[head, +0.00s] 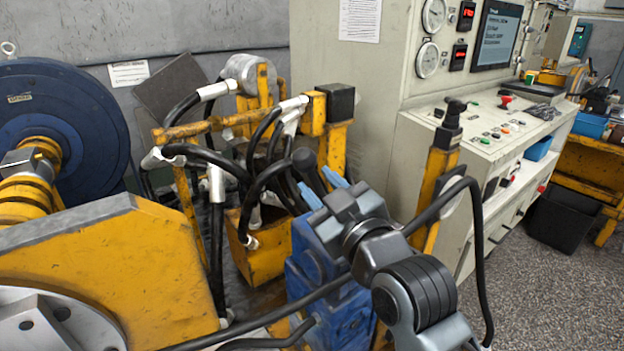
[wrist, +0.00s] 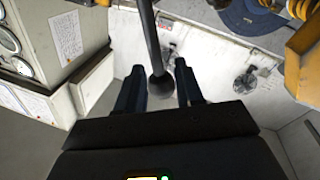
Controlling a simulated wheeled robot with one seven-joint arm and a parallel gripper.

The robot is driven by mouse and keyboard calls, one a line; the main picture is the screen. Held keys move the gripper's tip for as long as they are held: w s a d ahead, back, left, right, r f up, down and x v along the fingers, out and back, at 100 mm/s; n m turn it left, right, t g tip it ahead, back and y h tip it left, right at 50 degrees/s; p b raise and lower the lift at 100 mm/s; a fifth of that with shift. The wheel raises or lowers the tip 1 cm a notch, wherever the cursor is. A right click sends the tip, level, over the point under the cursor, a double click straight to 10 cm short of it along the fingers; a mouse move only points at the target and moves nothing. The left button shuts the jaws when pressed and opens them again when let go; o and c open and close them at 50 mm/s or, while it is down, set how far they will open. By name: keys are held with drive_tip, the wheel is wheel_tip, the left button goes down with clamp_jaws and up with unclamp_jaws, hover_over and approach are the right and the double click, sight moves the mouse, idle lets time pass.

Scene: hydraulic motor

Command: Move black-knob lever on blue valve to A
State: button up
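The blue valve (head: 312,262) stands in the middle of the head view, partly hidden behind my arm. A lever with a round black knob (head: 304,158) rises above it, tilted up and left. My gripper (head: 318,181) reaches in from the lower right, its two blue fingers parted beside the lever. In the wrist view my gripper (wrist: 159,66) is open, and the black knob (wrist: 161,86) shows in the gap between the fingers, with its dark rod running up. I see a gap on both sides of the knob. The lever's base and the position A marking cannot be made out.
Black hoses with white fittings (head: 213,90) crowd a yellow frame (head: 340,140) just behind and left of the lever. A control console (head: 470,150) stands to the right. A yellow post (head: 432,190) and a black hose (head: 478,240) are close to my arm.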

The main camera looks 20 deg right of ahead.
drive_tip(key=shift+s+d+f, duration=0.1)
drive_tip(key=shift+s+d, duration=0.05)
drive_tip(key=shift+s, duration=0.8)
drive_tip(key=shift+s+d+f, duration=0.1)
drive_tip(key=shift+s, duration=0.85)
drive_tip(key=s+d+f+m+g+h, duration=0.1)
drive_tip(key=s+f+m, duration=0.1)
drive_tip(key=s+f, duration=0.6)
drive_tip(key=s+d+f+m+g+h, duration=0.15)
drive_tip(key=s+f, duration=0.35)
drive_tip(key=s, duration=0.5)
drive_tip(key=s+d+f+m+g, duration=0.1)
drive_tip(key=s+d+m, duration=0.1)
drive_tip(key=s, duration=2)
drive_tip(key=shift+m, duration=0.55)
drive_tip(key=shift+d+g, duration=0.1)
drive_tip(key=shift+g, duration=0.15)
